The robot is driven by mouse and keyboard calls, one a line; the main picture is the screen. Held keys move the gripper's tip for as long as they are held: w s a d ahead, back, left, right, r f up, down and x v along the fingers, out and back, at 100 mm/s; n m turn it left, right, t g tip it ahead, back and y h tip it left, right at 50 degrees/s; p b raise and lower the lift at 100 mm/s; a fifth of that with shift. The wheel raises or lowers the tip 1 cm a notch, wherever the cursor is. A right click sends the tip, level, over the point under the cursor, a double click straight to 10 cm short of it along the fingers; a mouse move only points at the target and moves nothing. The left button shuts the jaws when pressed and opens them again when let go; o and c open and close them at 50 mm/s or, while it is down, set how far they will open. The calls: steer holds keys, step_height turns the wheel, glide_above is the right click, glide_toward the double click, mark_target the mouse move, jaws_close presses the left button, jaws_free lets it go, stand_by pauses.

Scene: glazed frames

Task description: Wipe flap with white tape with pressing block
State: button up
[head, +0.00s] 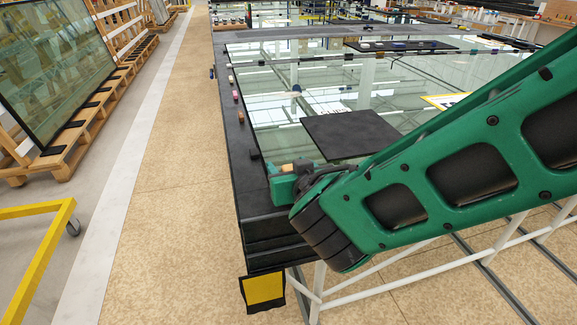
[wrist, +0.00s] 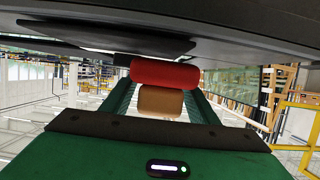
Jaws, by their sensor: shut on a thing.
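My gripper (head: 284,186) is at the near left corner of the dark-edged table, low over its black border. In the wrist view its two green fingers (wrist: 168,100) are shut on a tan block (wrist: 160,101). The block also shows as a small brownish piece in the head view (head: 287,168). A red rounded piece (wrist: 165,72) lies just beyond the block in the wrist view; I cannot tell whether they are joined. A yellow flap with black edges (head: 263,289) hangs below the table corner. I cannot make out white tape on any flap.
The glass-topped table (head: 280,115) carries a black square mat (head: 350,134) to the right of my gripper. Small coloured pieces line its left border (head: 236,96). Glass on a wooden rack (head: 50,70) and a yellow frame (head: 45,245) stand left. The tan aisle is clear.

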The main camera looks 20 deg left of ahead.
steer(key=shift+w+d, duration=0.7)
steer(key=shift+d, duration=0.45)
steer(key=shift+w+d, duration=0.7)
steer(key=shift+d, duration=0.45)
steer(key=shift+w+d, duration=0.7)
steer(key=shift+d, duration=0.45)
steer(key=shift+w+d, duration=0.45)
steer(key=shift+d, duration=0.25)
steer(key=shift+c, duration=0.9)
steer(key=shift+w+d, duration=0.1)
steer(key=shift+d, duration=0.3)
jaws_close()
steer(key=shift+w+d+f, duration=0.2)
steer(key=shift+w+d, duration=0.05)
steer(key=shift+d, duration=0.2)
